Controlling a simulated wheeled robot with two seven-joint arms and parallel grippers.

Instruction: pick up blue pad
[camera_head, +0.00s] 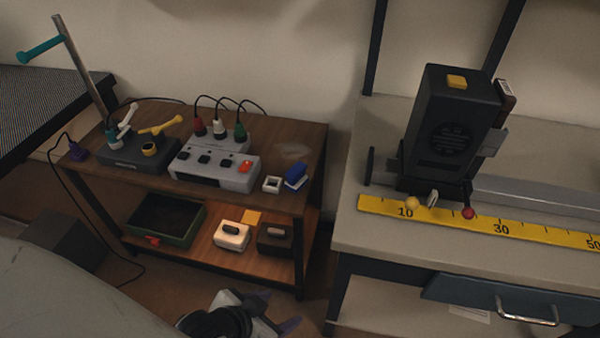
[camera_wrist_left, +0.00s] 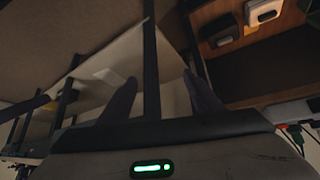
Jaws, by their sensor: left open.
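The blue pad (camera_head: 297,171) lies at the right end of the wooden bench's top, beside a small white square frame (camera_head: 272,184). It looks like a dark blue block with a lighter blue and white edge below it. My left gripper (camera_head: 276,311) is at the bottom of the head view, in front of the bench and well apart from the pad. It is open, with nothing seen between its fingers; they also show in the left wrist view (camera_wrist_left: 159,77). The pad cannot be made out in the wrist view. My right gripper is not in view.
The wooden bench top (camera_head: 300,138) also holds a grey power unit (camera_head: 215,169) with cables. Its lower shelf carries a green tray (camera_head: 195,228), a white box (camera_head: 232,236) and a dark box (camera_head: 276,239). A grey table (camera_head: 350,232) stands to the right.

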